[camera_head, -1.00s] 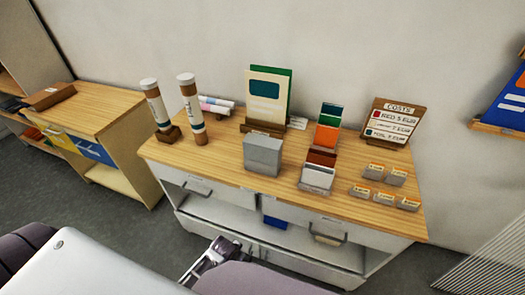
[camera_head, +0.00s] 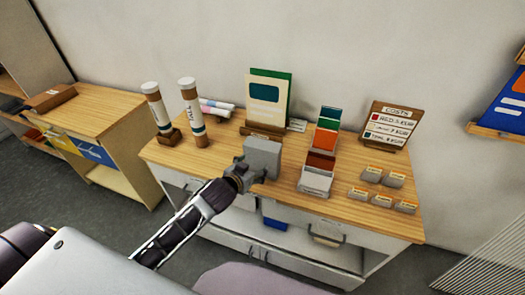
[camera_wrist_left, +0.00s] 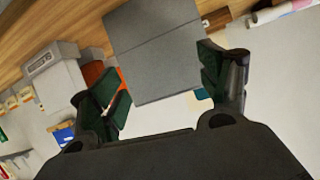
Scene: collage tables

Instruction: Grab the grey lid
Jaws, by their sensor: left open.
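A grey box (camera_head: 263,156) stands on the wooden table top, in front of the propped cream and green boards. In the left wrist view a seam crosses it, and the grey lid (camera_wrist_left: 160,68) appears to be the part on the fingers' side of that seam. My left gripper (camera_head: 250,178) is at the front of the box in the head view and hides its lower part. In the left wrist view the gripper (camera_wrist_left: 168,88) is open, with one dark green finger on each side of the lid. I cannot tell whether they touch it. My right gripper is not in view.
Two upright tubes (camera_head: 191,110) stand left of the box. A colour-card holder (camera_head: 317,180) stands close on its right, with several small labelled blocks (camera_head: 382,201) beyond. A costs sign (camera_head: 391,125) stands at the back right. The front left table top is clear.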

